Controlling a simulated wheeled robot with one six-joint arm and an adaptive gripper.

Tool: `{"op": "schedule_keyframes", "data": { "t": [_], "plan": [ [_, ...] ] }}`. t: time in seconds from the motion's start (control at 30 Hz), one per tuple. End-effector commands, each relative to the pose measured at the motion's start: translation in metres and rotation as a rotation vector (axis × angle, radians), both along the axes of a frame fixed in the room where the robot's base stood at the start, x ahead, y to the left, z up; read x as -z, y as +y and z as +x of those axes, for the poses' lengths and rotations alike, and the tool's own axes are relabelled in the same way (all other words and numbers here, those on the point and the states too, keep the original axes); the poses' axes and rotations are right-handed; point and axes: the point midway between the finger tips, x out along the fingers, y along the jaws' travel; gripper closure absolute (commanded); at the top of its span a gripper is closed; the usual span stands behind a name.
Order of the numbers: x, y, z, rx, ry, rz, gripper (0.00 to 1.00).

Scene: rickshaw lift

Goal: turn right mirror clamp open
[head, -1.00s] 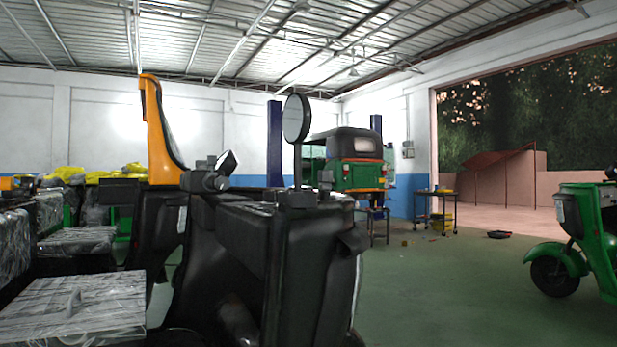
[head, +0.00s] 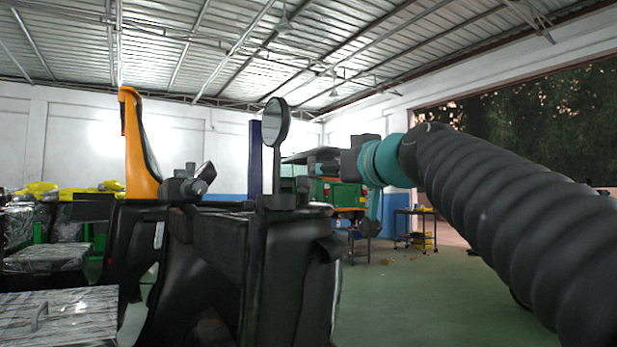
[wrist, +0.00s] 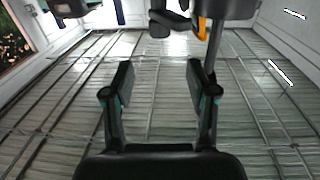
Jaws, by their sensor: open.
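The round mirror (head: 276,122) stands upright on a thin stem above the dark vehicle front. Its dark clamp (head: 285,199) sits at the stem's foot, on the top edge of the vehicle body. My gripper (head: 312,158) reaches in from the right, higher than the clamp and beside the stem; its fingers are hard to make out against the background. In the wrist view the picture is upside down, and my gripper (wrist: 160,82) is open with nothing between its fingers. The clamp (wrist: 235,8) shows there at the top edge, beyond the right finger.
A second clamp with a small tilted mirror (head: 188,182) is to the left, near the orange pillar (head: 138,145). A green rickshaw (head: 338,192) and a trolley (head: 415,227) stand behind. Green floor is open at the lower middle.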

Motion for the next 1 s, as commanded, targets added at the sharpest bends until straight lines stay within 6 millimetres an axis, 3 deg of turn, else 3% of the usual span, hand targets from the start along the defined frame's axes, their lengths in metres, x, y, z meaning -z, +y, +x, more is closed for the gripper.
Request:
{"op": "schedule_keyframes", "data": {
  "t": [0.53, 0.7, 1.0],
  "plan": [
    [-0.001, 0.048, 0.085, -0.001, 0.003, -0.001, 0.43],
    [0.000, 0.056, 0.098, -0.001, 0.003, -0.001, 0.43],
    [0.001, 0.058, 0.103, 0.000, 0.002, 0.000, 0.43]
  ]
}}
